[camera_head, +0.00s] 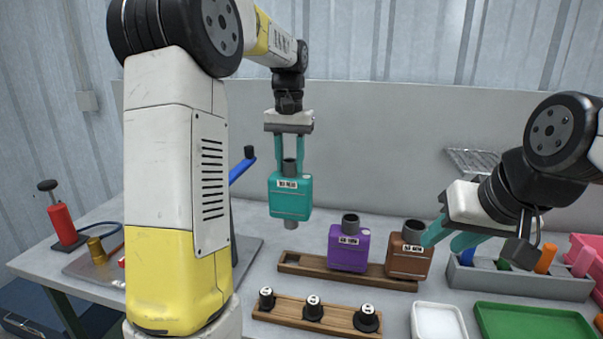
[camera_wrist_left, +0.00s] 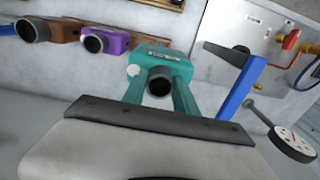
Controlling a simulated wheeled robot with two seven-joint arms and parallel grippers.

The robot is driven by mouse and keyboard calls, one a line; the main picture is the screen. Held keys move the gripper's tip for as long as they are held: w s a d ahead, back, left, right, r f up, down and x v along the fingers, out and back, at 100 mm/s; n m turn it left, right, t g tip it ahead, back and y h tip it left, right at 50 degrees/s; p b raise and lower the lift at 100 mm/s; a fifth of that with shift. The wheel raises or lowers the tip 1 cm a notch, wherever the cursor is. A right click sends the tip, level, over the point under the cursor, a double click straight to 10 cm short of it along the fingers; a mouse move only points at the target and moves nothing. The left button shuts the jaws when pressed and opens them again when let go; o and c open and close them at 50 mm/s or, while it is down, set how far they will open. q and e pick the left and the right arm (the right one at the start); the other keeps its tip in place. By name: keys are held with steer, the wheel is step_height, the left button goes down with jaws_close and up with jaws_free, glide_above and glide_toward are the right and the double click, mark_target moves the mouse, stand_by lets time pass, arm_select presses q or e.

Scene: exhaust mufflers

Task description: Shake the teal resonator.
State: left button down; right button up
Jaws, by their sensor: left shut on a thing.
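The teal resonator (camera_head: 290,197) is a boxy canister with a white label and a grey pipe at top and bottom. My left gripper (camera_head: 289,163) is shut on its upper pipe and holds it upright in the air, above the left part of the wooden rack (camera_head: 300,266). In the left wrist view, the teal resonator (camera_wrist_left: 150,57) shows beyond the fingers of my left gripper (camera_wrist_left: 160,88), with its dark pipe opening between them. My right gripper (camera_head: 440,238) is open, its fingers apart beside the brown resonator (camera_head: 409,259).
A purple resonator (camera_head: 347,250) stands on the rack beside the brown one. A wooden strip with several black knobs (camera_head: 313,308) lies in front. A white tray (camera_head: 438,322), green tray (camera_head: 530,322) and grey bin (camera_head: 520,281) are at right. A blue lever (camera_head: 242,168) rises at left.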

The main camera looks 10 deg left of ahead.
mark_target(290, 178)
arm_select(q)
step_height(290, 178, up, 2)
steer(key=shift+r, duration=0.25)
step_height(290, 178, down, 7)
steer(key=shift+r, duration=0.15)
step_height(290, 178, up, 7)
steer(key=shift+f, duration=0.15)
step_height(290, 178, down, 7)
steer(key=shift+r, duration=0.1)
